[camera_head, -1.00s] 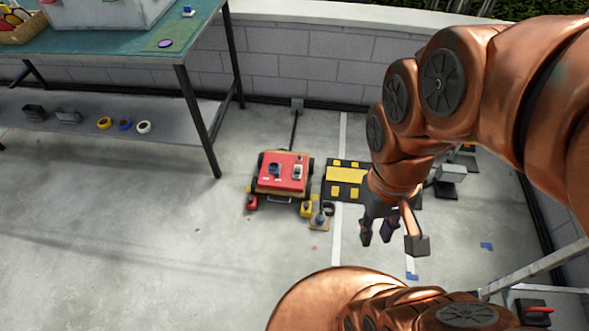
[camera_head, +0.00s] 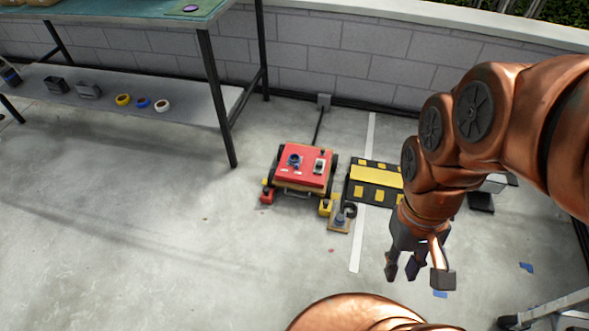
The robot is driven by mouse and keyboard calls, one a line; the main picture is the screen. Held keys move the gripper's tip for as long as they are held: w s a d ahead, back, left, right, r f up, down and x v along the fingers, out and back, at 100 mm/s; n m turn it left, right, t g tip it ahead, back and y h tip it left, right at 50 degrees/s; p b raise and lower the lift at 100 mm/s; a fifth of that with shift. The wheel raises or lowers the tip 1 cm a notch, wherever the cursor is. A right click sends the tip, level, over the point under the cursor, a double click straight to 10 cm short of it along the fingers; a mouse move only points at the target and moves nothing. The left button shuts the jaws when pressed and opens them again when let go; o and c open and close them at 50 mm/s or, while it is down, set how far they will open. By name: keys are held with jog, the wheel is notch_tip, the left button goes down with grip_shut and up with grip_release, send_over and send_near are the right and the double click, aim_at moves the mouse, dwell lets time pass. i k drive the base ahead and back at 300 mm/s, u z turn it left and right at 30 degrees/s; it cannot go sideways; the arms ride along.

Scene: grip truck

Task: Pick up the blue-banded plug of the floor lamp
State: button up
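I cannot clearly make out a floor lamp or a blue-banded plug. A small dark blue round piece (camera_head: 294,159) sits on the red top of a low wheeled cart (camera_head: 316,182). Another small bluish piece (camera_head: 340,219) stands on a tan block on the floor by the cart's front right corner. Either is too small to identify. My gripper (camera_head: 401,270) hangs in the air to the right of these, pointing down. Its dark fingers are apart, with nothing visible between them.
A black and yellow ramp (camera_head: 376,173) lies right of the cart, partly behind my arm. A workbench (camera_head: 110,15) with a lower shelf (camera_head: 195,104) holding tape rolls stands at the left. A metal frame (camera_head: 555,308) is at lower right. The floor in the left foreground is clear.

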aim_at(340, 216)
jog(key=z, duration=1.7)
jog(key=i, duration=1.05)
jog(key=u, duration=3.65)
